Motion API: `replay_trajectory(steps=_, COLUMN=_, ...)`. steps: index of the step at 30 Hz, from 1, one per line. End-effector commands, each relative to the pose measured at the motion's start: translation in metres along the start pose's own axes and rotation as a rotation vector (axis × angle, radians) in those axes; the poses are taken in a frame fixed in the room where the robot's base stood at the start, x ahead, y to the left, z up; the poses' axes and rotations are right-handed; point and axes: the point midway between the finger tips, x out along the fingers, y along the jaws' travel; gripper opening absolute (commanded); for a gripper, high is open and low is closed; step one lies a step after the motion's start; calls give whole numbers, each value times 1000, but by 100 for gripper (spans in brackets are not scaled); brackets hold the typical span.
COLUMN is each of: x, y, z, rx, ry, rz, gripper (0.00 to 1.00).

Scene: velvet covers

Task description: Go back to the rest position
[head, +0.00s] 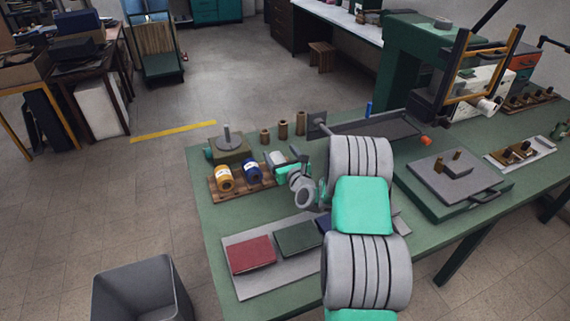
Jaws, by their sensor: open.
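My gripper (282,162) is over the left part of the green worktable (222,210), just right of the blue spool (252,170). It is open, and I see nothing held in it. It is small in the head view and partly hidden by my wrist, so its height above the table is hard to tell. My arm comes up from the bottom of the picture across the table.
A wooden tray (228,194) holds a yellow spool (225,178) and the blue one. Red (251,255) and green (298,238) covers lie on a grey board (245,286); a dark blue one is partly hidden. A green press (405,60) stands behind. A grey bin (125,290) stands lower left.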

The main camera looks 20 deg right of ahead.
Motion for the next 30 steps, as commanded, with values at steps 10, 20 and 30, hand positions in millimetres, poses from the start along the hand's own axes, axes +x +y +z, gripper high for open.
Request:
replay_trajectory(steps=10, x=-81, y=14, z=30, rx=1, ry=0, rz=-1, gripper=80)
replay_trajectory(steps=20, x=-95, y=37, z=44, rx=-134, ry=27, rz=58, gripper=80)
replay_trajectory(steps=30, x=-195, y=164, z=52, rx=-1777, ry=191, rz=819, gripper=80)
